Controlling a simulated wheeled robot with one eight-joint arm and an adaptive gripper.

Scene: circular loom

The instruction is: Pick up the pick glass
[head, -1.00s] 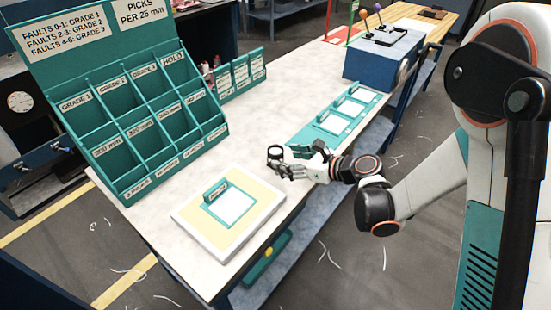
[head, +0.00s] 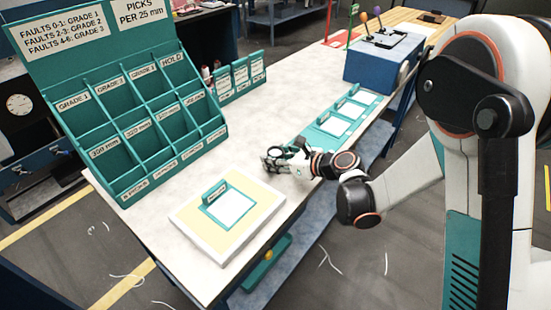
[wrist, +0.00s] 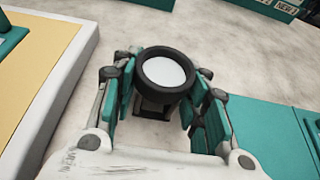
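The pick glass (wrist: 166,76) is a small magnifier with a thick black ring around a pale lens, on a dark stand. In the wrist view it stands between the two teal-padded fingers of my gripper (wrist: 163,105), ring facing the camera. The fingers are apart, one on each side of it, and narrow gaps seem to show beside its stand. In the head view my gripper (head: 279,160) is low at the table, around the dark pick glass (head: 271,157), which it partly hides. Contact between pads and stand is not clear.
A cream board (head: 186,214) with a teal-framed white card lies just in front. A teal sorting rack (head: 118,105) stands at the left. A teal tray (head: 313,137) with white cards runs along the table's right edge, toward a blue control box (head: 375,65).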

